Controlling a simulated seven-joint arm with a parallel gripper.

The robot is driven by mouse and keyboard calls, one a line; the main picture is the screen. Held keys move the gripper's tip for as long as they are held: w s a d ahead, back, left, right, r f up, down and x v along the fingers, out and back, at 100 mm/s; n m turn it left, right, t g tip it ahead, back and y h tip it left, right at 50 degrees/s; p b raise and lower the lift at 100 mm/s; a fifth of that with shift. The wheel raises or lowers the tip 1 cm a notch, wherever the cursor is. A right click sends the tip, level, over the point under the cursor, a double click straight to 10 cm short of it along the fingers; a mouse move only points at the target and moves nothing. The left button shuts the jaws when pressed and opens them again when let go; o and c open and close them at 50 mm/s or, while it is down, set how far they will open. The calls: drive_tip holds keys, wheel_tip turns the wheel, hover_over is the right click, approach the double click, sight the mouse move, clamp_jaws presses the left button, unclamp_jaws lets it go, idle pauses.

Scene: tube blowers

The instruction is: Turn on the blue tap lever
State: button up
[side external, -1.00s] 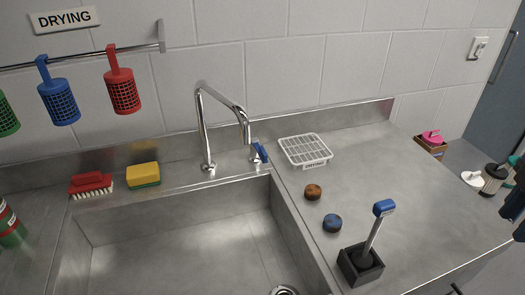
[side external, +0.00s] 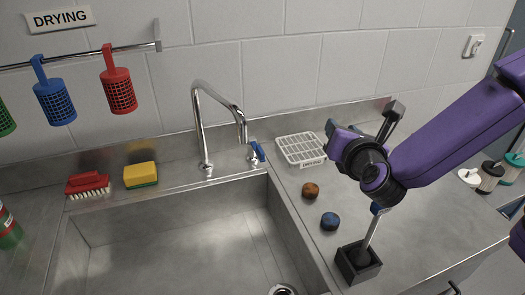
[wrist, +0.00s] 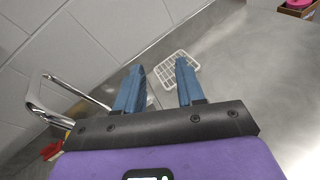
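The blue tap lever (side external: 257,151) sits on a short metal post just right of the tall chrome tap (side external: 206,120), at the back edge of the sink. In the wrist view the chrome tap (wrist: 36,98) shows at the left; I cannot clearly make out the lever there. My gripper (wrist: 158,82) has two blue fingers spread apart with nothing between them. In the side view my gripper (side external: 338,135) is to the right of the lever, above the counter and apart from it.
A white drying rack (side external: 300,149) lies right of the tap. A yellow sponge (side external: 140,174) and red brush (side external: 88,184) lie left.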

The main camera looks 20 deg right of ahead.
drive_tip(key=w+a+f+n+t+y, duration=0.25)
drive_tip(key=a+n+y, duration=0.35)
drive_tip(key=a, duration=0.5)
drive_tip(key=n+h, duration=0.1)
approach(263, 156)
drive_tip(key=shift+t, duration=0.45)
drive_tip(key=w, duration=1.2)
drive_tip(key=shift+w+f, duration=0.1)
drive_tip(key=shift+f, duration=0.25)
drive_tip(key=shift+a, duration=0.1)
clamp_jaws()
